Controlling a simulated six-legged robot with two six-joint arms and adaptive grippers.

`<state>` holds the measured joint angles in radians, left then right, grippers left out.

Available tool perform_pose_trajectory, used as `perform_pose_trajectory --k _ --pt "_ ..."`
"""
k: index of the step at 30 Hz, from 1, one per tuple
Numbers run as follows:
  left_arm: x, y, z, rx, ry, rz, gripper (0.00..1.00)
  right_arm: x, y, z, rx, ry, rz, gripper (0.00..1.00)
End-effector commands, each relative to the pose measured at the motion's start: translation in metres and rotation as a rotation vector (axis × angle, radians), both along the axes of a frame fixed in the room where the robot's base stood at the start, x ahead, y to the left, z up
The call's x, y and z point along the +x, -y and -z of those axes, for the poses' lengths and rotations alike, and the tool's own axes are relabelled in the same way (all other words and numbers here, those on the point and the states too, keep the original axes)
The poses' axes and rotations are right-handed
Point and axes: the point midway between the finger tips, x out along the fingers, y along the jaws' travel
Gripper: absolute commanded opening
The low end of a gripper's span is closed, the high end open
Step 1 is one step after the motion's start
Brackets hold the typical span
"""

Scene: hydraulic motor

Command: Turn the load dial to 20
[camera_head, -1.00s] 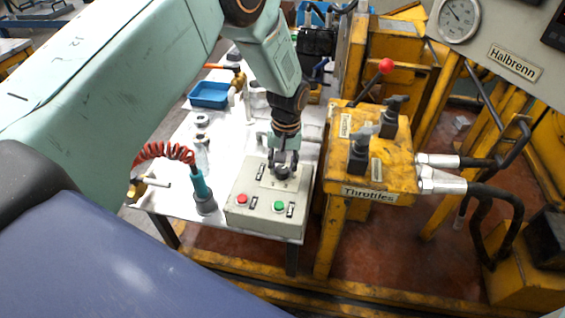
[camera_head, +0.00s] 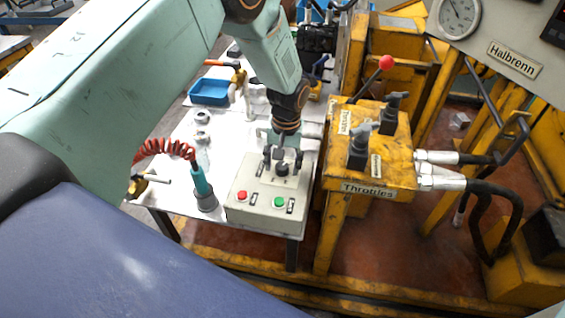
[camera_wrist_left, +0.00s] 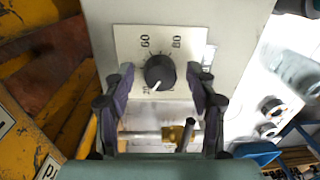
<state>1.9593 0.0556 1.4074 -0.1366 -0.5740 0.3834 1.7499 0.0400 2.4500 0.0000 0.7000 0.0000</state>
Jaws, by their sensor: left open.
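The load dial (camera_head: 282,169) is a black round knob on top of the grey control box (camera_head: 262,204). In the left wrist view, the dial (camera_wrist_left: 160,70) sits on a pale scale plate (camera_wrist_left: 127,40) where 60 and 80 can be read. Its white pointer line points down and slightly left in that picture, by a partly hidden number that I cannot read for sure. My left gripper (camera_head: 283,154) is open just behind and above the dial. In the wrist view its fingers (camera_wrist_left: 160,86) stand apart on either side of the dial, with gaps. My right gripper is not in view.
The box front has a red button (camera_head: 242,196) and a green button (camera_head: 279,202). A yellow throttle stand (camera_head: 383,180) with black levers stands close on the right. A blue tray (camera_head: 209,91) and a teal tool (camera_head: 202,188) with a red coiled hose are on the white table.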

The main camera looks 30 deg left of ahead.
Motion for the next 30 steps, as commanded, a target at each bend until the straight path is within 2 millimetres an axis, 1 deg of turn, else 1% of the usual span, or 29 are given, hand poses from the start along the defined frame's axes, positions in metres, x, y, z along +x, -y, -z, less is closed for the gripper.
perform_pose_trajectory --k 6,8,10,14,21,24,27,30 --pt "0.001 0.0 -0.001 0.0 0.003 0.0 0.57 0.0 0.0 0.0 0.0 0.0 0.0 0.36" --pt "0.002 0.0 -0.004 0.0 0.004 0.0 0.57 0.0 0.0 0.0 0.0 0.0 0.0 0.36" --pt "0.003 0.0 -0.012 0.0 0.006 -0.001 0.57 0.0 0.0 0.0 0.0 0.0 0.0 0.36" --pt "0.003 0.001 -0.035 0.0 0.006 0.0 0.57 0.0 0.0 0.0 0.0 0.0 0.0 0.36" --pt "0.004 0.004 -0.085 0.0 0.006 0.001 0.57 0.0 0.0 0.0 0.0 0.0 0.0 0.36" --pt "0.003 0.005 -0.1 0.0 0.004 0.001 0.57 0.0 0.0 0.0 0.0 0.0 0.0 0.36" --pt "0.003 0.005 -0.111 0.0 0.002 0.001 0.57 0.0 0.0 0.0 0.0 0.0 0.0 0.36" --pt "0.003 0.006 -0.117 0.0 0.002 0.0 0.57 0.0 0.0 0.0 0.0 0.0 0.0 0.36"
